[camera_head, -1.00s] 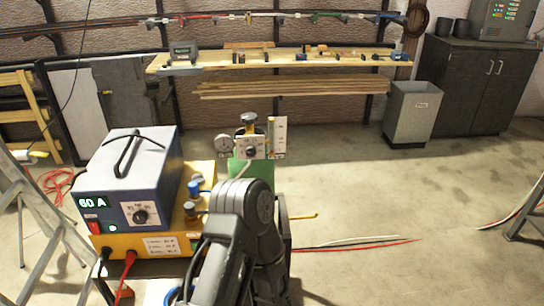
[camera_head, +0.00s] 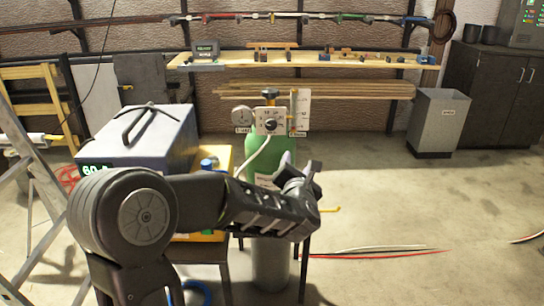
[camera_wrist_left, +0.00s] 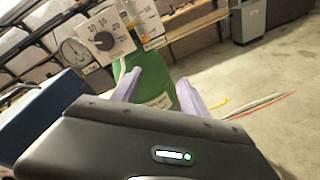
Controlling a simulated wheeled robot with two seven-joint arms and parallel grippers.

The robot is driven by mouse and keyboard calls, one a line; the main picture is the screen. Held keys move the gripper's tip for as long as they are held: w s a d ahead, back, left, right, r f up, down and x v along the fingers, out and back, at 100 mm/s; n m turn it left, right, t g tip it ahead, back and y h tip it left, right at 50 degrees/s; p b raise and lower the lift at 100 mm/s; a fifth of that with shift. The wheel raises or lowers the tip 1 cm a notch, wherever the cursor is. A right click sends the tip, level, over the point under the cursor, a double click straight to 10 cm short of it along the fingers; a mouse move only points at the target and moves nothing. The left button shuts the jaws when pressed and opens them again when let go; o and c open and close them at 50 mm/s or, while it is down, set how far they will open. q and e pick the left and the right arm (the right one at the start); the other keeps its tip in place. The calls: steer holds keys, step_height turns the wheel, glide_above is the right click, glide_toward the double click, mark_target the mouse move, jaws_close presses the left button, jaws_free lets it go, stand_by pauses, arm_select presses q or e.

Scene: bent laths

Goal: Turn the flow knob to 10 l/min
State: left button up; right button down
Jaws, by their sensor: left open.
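The flow knob (camera_head: 270,124) is a small dark dial on a white square panel with numbers around it. It sits at the top of a green gas cylinder (camera_head: 258,161). In the left wrist view the knob (camera_wrist_left: 104,42) is at upper left; I cannot tell its setting surely. A clear flow tube (camera_head: 300,110) stands right of the panel, and a round gauge (camera_head: 241,117) is on its left. My left gripper (camera_head: 298,174) is in front of the cylinder, below and right of the knob. Its pale fingers (camera_wrist_left: 158,86) are apart, empty, and not touching the knob.
A blue welding unit (camera_head: 150,138) stands on a yellow cart left of the cylinder, partly behind my left arm. A pale hose hangs from the panel. A ladder (camera_head: 35,190) is at far left, a grey bin (camera_head: 437,122) at right. The floor right of the cylinder is mostly open.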

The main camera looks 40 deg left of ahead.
mark_target(272, 126)
arm_select(q)
steer(key=s+a+r+n+y, duration=0.3)
steer(key=a+r+n, duration=0.1)
steer(key=r+n, duration=0.2)
steer(key=shift+a+r+n+b, duration=0.3)
steer(key=shift+a+r+b, duration=0.1)
steer(key=shift+r, duration=0.2)
arm_select(e)
step_height(272, 126, down, 2)
steer(key=shift+w+f, duration=0.1)
arm_select(q)
steer(key=p+x, duration=0.2)
steer(key=x, duration=0.5)
steer(key=shift+w+a+f, duration=0.2)
steer(key=shift+a, duration=0.1)
arm_select(e)
steer(key=shift+r, duration=0.95)
arm_select(q)
steer(key=shift+c, duration=0.4)
jaws_close()
